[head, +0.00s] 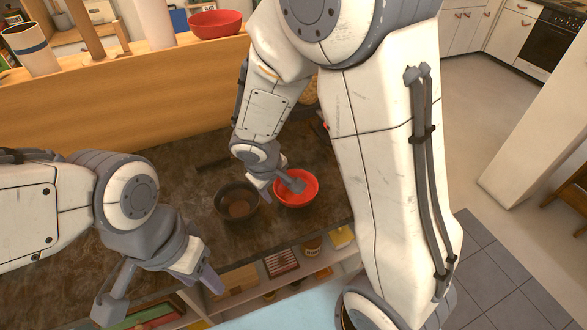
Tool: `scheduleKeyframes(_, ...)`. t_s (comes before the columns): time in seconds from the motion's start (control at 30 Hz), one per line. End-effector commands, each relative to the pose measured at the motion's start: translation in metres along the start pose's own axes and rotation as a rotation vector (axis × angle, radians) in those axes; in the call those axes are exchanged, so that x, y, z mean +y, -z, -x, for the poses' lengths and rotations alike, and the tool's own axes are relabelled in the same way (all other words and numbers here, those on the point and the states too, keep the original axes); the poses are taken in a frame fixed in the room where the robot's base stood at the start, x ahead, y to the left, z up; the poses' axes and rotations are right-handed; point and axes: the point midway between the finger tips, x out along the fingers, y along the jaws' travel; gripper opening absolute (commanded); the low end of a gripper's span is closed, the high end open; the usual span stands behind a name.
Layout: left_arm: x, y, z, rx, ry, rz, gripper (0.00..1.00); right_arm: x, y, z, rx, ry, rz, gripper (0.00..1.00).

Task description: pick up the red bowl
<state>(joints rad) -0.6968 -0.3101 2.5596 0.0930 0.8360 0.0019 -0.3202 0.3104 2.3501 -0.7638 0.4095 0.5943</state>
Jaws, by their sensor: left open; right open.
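A red bowl (311,190) sits upright on the dark stone counter (180,175). My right gripper (277,188) is open and low at its left side. One finger is over the bowl's inside and the other is left of its rim; I cannot tell whether they touch it. The gripper hides part of the bowl. My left gripper (158,288) is open and empty at the lower left, near the counter's front edge. Another red bowl (216,25) stands on the raised wooden ledge (150,100) at the back.
A dark brown bowl (237,202) stands just left of the red bowl on the counter. Shelves with books and a jar (312,246) are below the counter's front edge. A white cup with a blue band (32,50) stands on the ledge. The counter's left middle is clear.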

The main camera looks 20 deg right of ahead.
Motion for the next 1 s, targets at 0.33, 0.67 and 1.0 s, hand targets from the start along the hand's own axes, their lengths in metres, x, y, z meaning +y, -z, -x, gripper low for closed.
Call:
scheduleKeyframes(0.33,-0.001,-0.001,-0.008,-0.001,0.0,0.0,0.5,0.009,0.004,-0.051,0.0,-0.002,-0.004,0.58)
scheduleKeyframes(0.67,-0.001,-0.001,-0.013,-0.001,0.0,-0.001,0.5,0.01,0.006,-0.08,0.0,-0.002,-0.002,0.58)
scheduleKeyframes(1.0,-0.002,-0.001,-0.022,-0.001,0.0,-0.002,0.5,0.01,0.009,-0.113,0.003,-0.002,-0.004,0.58)
